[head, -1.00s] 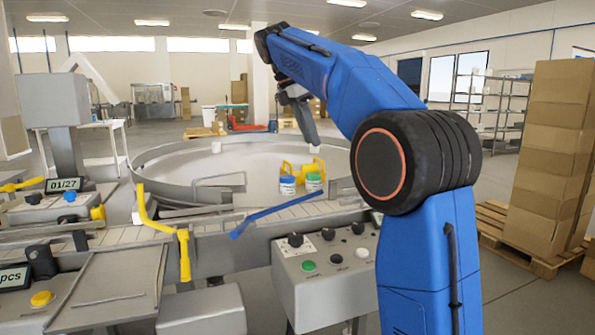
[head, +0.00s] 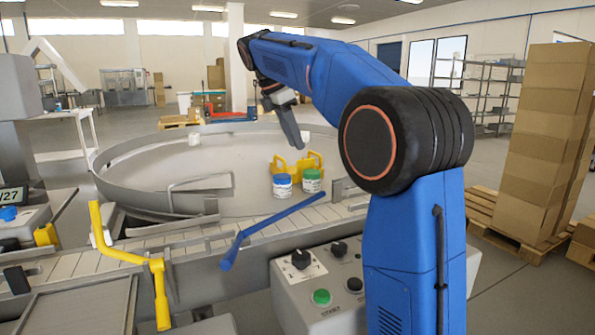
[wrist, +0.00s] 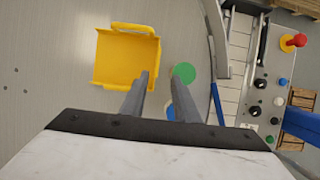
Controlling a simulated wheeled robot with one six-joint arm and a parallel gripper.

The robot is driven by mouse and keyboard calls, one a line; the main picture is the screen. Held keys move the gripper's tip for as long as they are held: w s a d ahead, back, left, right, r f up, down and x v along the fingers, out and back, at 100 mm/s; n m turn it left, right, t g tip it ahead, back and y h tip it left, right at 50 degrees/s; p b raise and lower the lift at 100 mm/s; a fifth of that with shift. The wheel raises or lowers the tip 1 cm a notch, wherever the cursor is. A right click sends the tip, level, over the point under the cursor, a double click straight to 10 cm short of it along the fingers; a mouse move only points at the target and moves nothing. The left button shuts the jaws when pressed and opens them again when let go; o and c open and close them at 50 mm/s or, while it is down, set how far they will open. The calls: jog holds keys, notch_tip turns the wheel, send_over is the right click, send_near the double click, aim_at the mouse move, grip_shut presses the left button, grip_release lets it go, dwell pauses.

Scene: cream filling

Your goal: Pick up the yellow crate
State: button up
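The yellow crate (head: 313,160) stands on the round grey turntable, behind two jars in the head view. In the wrist view the crate (wrist: 125,60) is at upper left, seen from above, with its handle at the top; it looks empty. My gripper (wrist: 160,78) shows two dark fingers with a gap between them and nothing held. The left finger overlaps the crate's lower right edge in that view.
A green-lidded jar (head: 312,181) and a blue-lidded jar (head: 282,186) stand close in front of the crate. The turntable's raised rim (head: 110,165) surrounds them. A blue guide bar (head: 268,226) crosses the conveyor in front. The turntable is largely clear to the left.

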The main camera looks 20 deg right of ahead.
aim_at(306, 168)
jog(key=x, duration=0.5)
jog(key=shift+d+f, duration=0.1)
jog(key=shift+f, duration=0.25)
jog(key=shift+w+x, duration=0.2)
jog(key=shift+x, duration=1.15)
jog(key=shift+w+x, duration=0.15)
jog(key=shift+x, duration=1.2)
jog(key=shift+d, duration=0.15)
jog(key=shift+c, duration=0.7)
grip_shut()
